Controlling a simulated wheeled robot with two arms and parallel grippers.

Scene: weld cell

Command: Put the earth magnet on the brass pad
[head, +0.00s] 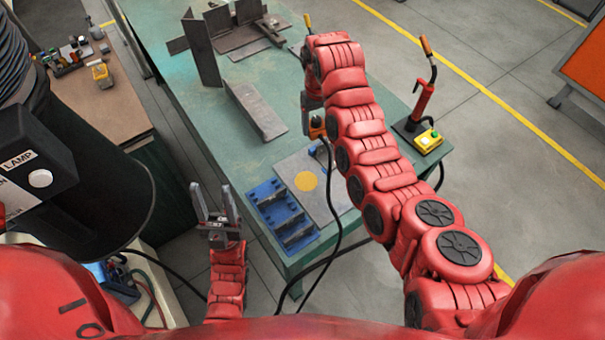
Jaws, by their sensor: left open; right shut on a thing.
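The brass pad (306,181) is a round yellow disc on a grey plate near the front of the green table, bare on top. The earth magnet (316,128) is a small orange and dark piece with a black cable, just beyond the plate. My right gripper (313,114) is shut on it, pointing down; the arm hides most of the jaws. I cannot tell whether the magnet touches the table. My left gripper (213,200) is open and empty, left of the table's front edge.
A blue slotted rack (282,214) sits left of the plate. A flat steel bar (256,110) and upright steel pieces (203,52) lie farther back. A red stand (422,104) and yellow button box (428,141) are at right. The black cable (334,205) crosses the plate.

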